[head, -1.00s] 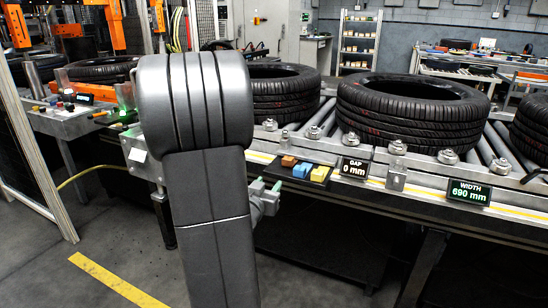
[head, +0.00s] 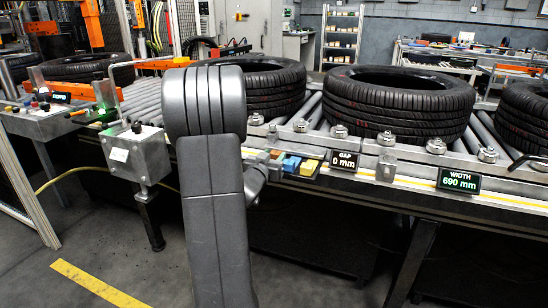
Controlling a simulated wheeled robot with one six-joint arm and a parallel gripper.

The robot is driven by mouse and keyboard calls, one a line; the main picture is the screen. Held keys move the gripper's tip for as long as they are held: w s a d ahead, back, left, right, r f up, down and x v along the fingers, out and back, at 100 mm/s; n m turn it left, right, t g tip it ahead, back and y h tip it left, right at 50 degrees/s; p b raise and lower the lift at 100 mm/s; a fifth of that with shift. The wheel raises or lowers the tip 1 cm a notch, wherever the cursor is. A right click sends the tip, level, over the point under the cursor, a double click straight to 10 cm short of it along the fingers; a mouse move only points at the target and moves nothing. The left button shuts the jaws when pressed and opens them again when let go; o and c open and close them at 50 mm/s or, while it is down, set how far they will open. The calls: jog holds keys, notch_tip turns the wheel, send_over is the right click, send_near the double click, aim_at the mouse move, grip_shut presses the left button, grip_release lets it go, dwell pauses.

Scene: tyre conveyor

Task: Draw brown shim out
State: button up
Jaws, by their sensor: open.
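A small tray (head: 303,177) with colored shims sits on the front edge of the conveyor. The brown shim (head: 276,154) is at its left end, beside the blue shim (head: 291,164) and the yellow shim (head: 309,168). Only a small part of the brown shim shows. My gripper (head: 264,158) is open, just left of the brown shim and close to it. My arm hides much of the gripper, and I cannot tell whether its fingers touch the shim or stand around it.
Large black tyres (head: 398,104) lie on the roller conveyor (head: 482,132) behind the tray. The GAP display (head: 345,161) reads 0 mm and the WIDTH display (head: 459,180) reads 690 mm. A grey box on a post (head: 136,153) stands left of my arm. The floor in front is clear.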

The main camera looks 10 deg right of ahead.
jog(key=shift+w+d, duration=0.35)
jog(key=shift+w, duration=0.05)
grip_shut()
jog(key=shift+v, duration=2.2)
grip_release()
jog(key=shift+w, duration=0.1)
